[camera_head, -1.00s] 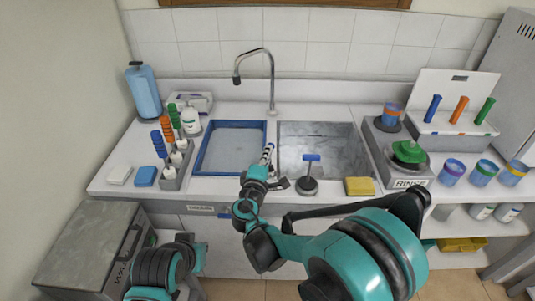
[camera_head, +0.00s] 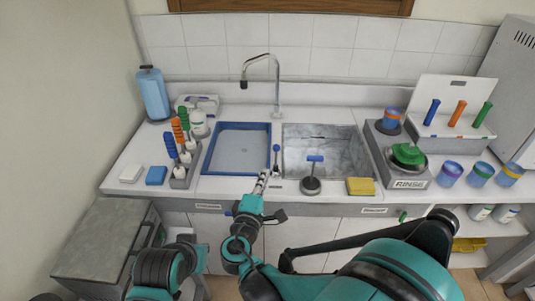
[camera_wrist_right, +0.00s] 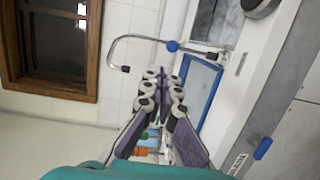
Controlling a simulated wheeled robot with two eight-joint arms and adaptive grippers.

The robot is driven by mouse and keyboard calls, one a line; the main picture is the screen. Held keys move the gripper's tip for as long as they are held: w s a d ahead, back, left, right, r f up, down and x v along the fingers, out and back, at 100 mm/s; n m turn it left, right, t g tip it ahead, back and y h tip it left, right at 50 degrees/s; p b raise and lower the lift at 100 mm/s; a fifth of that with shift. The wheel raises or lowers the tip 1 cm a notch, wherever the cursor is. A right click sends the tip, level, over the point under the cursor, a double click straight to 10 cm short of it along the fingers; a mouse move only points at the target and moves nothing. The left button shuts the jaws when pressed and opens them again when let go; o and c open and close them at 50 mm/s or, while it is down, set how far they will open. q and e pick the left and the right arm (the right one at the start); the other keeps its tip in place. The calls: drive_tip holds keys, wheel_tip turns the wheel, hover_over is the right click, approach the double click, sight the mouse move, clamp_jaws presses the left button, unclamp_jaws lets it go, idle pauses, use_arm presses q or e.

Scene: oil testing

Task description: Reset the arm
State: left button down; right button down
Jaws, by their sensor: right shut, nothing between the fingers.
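My right gripper (camera_head: 262,182) is shut and empty, at the counter's front edge between the blue-rimmed tray (camera_head: 207,160) and the sink basin (camera_head: 325,145). In the right wrist view my right gripper's fingers (camera_wrist_right: 163,88) are together with nothing between them. A small blue-topped lever (camera_head: 276,156) stands just beyond the fingertips in the head view, apart from them as far as I can tell. My left arm shows only as a dark and teal link at the lower left; its gripper is out of view.
A blue-handled plunger-like tool (camera_head: 313,175) and a yellow sponge (camera_head: 360,186) are right of my gripper. A faucet (camera_head: 277,85) rises behind. A rack of colored-handled brushes (camera_head: 186,170) stands left. A RINSE unit (camera_head: 408,172) and banded cups (camera_head: 481,173) stand right.

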drive_tip(key=shift+s, duration=0.15)
drive_tip(key=s+d+f+m+g+h, duration=0.1)
drive_tip(key=s+d+m+g, duration=0.2)
drive_tip(key=d, duration=0.5)
drive_tip(key=s+d+f+m+g, duration=0.2)
drive_tip(key=d+m+g, duration=0.15)
drive_tip(key=d, duration=0.55)
drive_tip(key=s+d+f+m+g+y, duration=0.1)
drive_tip(key=s+d+m+y, duration=0.1)
drive_tip(key=s+m, duration=0.2)
drive_tip(key=s+d+f+m+g+y, duration=0.1)
drive_tip(key=s+m, duration=0.4)
drive_tip(key=s, duration=0.5)
drive_tip(key=shift+d+f+g+y, duration=0.35)
drive_tip(key=shift+d+g+y, duration=0.1)
drive_tip(key=shift+g+y, duration=0.25)
